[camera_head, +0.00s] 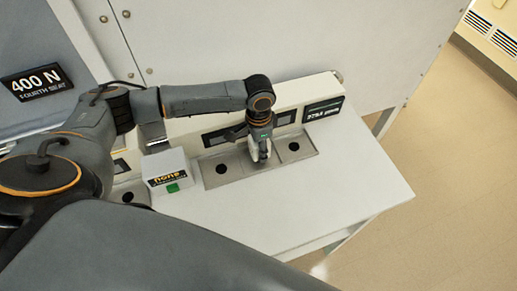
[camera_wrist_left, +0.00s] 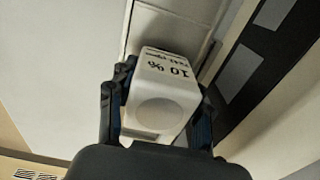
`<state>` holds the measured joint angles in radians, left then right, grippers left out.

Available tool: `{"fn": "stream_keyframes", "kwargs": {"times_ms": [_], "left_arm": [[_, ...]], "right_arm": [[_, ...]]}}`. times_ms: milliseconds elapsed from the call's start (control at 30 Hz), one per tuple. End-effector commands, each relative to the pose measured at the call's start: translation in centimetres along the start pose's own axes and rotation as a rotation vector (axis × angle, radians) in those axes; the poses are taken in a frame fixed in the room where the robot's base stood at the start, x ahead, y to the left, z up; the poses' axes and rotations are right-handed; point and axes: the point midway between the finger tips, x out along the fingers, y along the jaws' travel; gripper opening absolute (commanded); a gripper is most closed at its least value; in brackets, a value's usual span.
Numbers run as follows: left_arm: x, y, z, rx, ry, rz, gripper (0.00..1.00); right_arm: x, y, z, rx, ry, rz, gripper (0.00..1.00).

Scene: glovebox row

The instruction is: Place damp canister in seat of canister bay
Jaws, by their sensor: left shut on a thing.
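My left gripper (camera_head: 262,150) points down over the middle of the grey metal tray of the canister bay (camera_head: 210,183). In the left wrist view the left gripper (camera_wrist_left: 163,85) is shut on a white canister (camera_wrist_left: 168,100) marked "10 %", with a finger on each side. In the head view the gripper mostly hides the canister. Round dark seats show to the left (camera_head: 221,169) and right (camera_head: 294,146) of the gripper. Whether the canister's lower end touches the tray cannot be told. My right gripper is not in view.
A white console with dark panels (camera_head: 285,118) runs behind the tray, with a small black sign (camera_head: 323,110) at its right. A white box (camera_head: 166,168) with a green front piece stands left of the tray. The white tabletop (camera_head: 340,190) is clear at the right.

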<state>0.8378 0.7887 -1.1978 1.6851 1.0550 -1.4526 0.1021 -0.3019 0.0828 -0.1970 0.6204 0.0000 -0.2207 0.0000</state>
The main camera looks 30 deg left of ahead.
Motion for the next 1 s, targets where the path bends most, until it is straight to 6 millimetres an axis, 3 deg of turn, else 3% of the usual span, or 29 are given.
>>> {"fn": "stream_keyframes", "kwargs": {"times_ms": [33, 200, 533, 567, 633, 1000], "left_arm": [[0.5, 0.1, 0.2, 0.001, -0.006, 0.002, 0.16], [2.0, 0.1, 0.1, 0.003, -0.002, 0.001, 0.16], [2.4, 0.2, 0.1, 0.001, -0.002, 0.002, 0.16], [2.4, 0.1, 0.1, 0.001, -0.002, 0.001, 0.56], [2.3, 0.1, 0.1, 0.001, -0.002, 0.001, 0.7], [2.3, 0.1, 0.1, 0.001, -0.002, 0.001, 0.73]], "right_arm": [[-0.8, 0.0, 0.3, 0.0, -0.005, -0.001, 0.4], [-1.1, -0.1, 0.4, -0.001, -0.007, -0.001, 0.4], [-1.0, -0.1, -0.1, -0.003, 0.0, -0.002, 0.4], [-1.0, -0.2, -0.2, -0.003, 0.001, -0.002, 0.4], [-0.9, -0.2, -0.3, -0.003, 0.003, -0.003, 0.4], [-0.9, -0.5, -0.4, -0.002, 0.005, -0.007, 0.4]]}}
